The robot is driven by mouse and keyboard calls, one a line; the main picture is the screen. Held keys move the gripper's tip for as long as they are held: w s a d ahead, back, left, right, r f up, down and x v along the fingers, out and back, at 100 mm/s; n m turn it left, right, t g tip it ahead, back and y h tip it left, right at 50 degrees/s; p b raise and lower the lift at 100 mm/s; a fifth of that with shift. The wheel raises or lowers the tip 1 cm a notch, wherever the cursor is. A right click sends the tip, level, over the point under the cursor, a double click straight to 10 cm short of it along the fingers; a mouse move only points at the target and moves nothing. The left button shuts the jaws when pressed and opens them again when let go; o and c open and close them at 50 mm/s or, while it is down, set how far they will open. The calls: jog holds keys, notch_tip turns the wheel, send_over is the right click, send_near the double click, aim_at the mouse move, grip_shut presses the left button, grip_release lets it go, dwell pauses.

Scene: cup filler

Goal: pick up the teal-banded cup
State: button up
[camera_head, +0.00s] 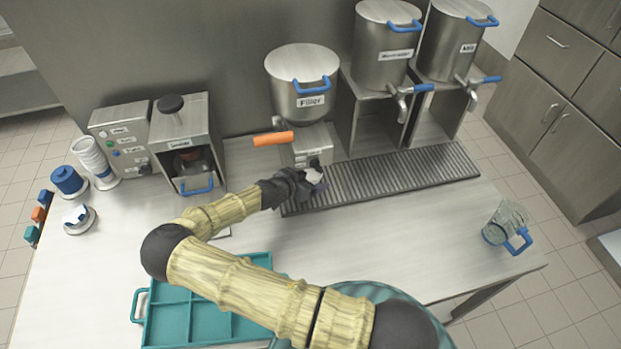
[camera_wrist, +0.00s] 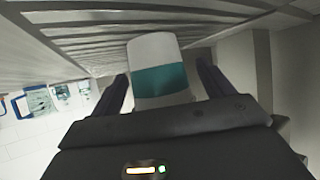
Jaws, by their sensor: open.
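The teal-banded cup (camera_wrist: 160,80) is white with a wide teal band and sits between my gripper's two fingers in the wrist view. In the head view only a small pale part of the cup (camera_head: 315,176) shows, at the left end of the drip grate below the filler. My gripper (camera_wrist: 162,88) is open, with one finger on each side of the cup. Small gaps seem to show beside the cup, and I cannot tell whether a finger touches it. In the head view my gripper (camera_head: 306,184) hides most of the cup.
The filler (camera_head: 302,90) with its orange handle (camera_head: 273,139) stands just behind my gripper. The drip grate (camera_head: 410,178) runs right, below two more dispensers. A teal divided tray (camera_head: 175,312) lies under my arm. A glass pitcher (camera_head: 507,222) stands at the right edge.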

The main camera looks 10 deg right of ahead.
jog(key=c, duration=1.1)
jog(key=shift+r, duration=0.2)
